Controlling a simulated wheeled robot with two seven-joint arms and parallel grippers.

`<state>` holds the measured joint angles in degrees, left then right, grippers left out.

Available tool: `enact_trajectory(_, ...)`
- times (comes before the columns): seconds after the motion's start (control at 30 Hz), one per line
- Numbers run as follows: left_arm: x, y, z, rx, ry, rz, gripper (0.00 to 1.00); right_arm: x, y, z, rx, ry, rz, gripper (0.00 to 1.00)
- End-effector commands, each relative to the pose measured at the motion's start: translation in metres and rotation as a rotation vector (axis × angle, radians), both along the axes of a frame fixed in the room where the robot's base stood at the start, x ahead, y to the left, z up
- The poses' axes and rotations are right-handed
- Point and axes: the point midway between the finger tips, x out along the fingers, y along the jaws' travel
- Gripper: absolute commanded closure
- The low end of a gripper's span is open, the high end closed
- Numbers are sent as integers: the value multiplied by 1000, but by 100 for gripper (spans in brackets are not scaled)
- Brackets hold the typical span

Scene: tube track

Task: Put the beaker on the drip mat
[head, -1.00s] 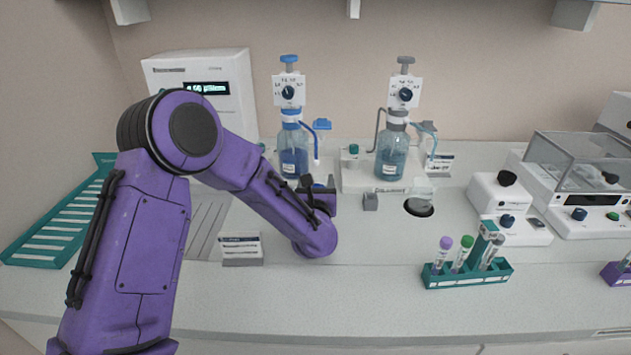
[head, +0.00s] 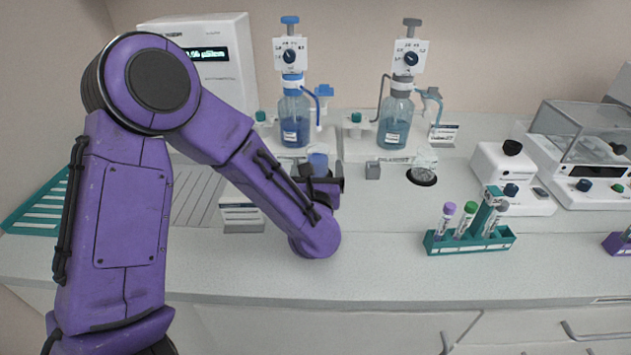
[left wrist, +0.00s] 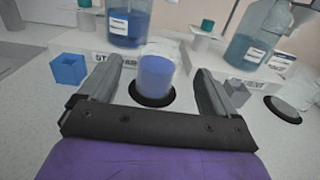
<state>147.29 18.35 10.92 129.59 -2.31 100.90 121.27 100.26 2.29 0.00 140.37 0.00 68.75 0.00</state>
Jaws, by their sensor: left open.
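A clear beaker (head: 318,159) with blue liquid stands upright in front of the blue-topped dispenser bottle. In the left wrist view the beaker (left wrist: 156,74) rests on a black round mat (left wrist: 151,102), which shows around its base. My left gripper (head: 322,184) is open. Its two fingers reach forward on either side of the beaker, with gaps visible on both sides. In the head view the gripper hides the beaker's lower part and that mat. My right gripper is in neither view.
Behind stand the blue-topped dispenser (head: 294,118) and the grey-topped dispenser (head: 394,122). A clear vessel (head: 426,162) stands at another black disc (head: 421,180). A small grey block (head: 372,171) and a blue block (left wrist: 68,69) flank the beaker. A tube rack (head: 468,242) is front right.

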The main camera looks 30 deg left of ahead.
Motion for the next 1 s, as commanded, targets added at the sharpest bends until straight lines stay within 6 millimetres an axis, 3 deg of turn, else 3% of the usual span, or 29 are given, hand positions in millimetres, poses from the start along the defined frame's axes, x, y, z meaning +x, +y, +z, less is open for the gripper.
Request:
enact_trajectory(0.1, -21, -13, -2, 1, 1, -2, 9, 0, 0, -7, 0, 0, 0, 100)
enact_trajectory(0.23, -34, -20, -1, 1, 1, 0, 9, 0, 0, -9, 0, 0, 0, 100)
enact_trajectory(0.77, -37, -21, 0, 1, 1, 1, 9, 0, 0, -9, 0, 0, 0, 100)
enact_trajectory(0.87, -36, -21, 8, 1, 0, 1, 9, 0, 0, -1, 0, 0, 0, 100)
enact_trajectory(1.0, -36, -21, 39, 1, 0, 1, 9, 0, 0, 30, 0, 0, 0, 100)
